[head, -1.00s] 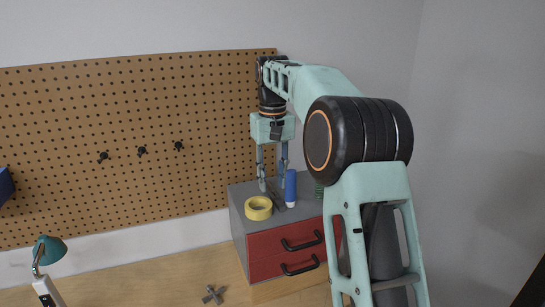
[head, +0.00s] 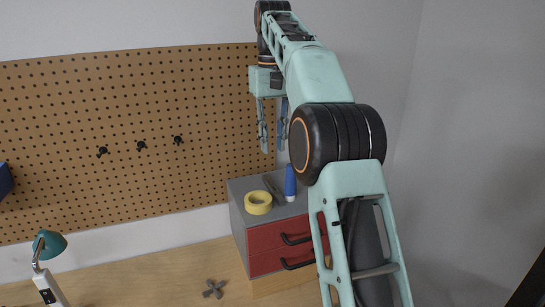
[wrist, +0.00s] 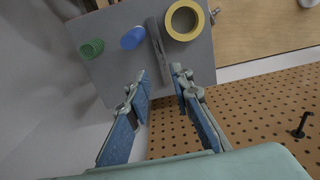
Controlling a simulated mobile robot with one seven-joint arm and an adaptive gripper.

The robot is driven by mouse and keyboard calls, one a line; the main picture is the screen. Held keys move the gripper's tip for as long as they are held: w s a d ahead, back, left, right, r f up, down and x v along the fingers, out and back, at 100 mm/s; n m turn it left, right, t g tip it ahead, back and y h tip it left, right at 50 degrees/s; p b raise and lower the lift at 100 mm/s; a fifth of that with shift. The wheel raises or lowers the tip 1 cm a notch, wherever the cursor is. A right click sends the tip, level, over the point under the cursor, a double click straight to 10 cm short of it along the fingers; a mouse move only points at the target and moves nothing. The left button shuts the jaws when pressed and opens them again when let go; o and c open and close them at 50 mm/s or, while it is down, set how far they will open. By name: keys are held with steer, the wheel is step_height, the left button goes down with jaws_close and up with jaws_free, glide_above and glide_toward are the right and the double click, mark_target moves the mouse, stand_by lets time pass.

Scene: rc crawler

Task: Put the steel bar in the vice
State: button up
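A narrow grey bar (head: 272,188), which looks like the steel bar, lies on top of the drawer cabinet between a yellow tape roll and a blue bottle. It also shows in the wrist view (wrist: 157,43), at top centre beyond my fingertips. My gripper (head: 272,150) is above the cabinet, in front of the pegboard, pointing down. In the wrist view my gripper (wrist: 160,76) is open, with nothing between its blue-padded fingers. The bar is apart from the fingers. I cannot make out a vice in either view.
The yellow tape roll (head: 258,202) and blue bottle (head: 290,182) flank the bar closely. A green item (wrist: 91,48) stands beyond the bottle on the grey cabinet top (head: 239,190). A lamp (head: 50,245) and a dark cross-shaped piece (head: 214,289) are on the bench.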

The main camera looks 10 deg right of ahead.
steer(key=s+f, duration=0.1)
steer(key=b, duration=0.2)
glide_above(275, 189)
step_height(275, 189, down, 5)
steer(key=shift+w+d+f, duration=0.1)
steer(key=shift+w+f, duration=0.05)
steer(key=shift+f, duration=0.05)
steer(key=shift+f+b, duration=0.4)
steer(key=shift+f, duration=2.3)
jaws_close()
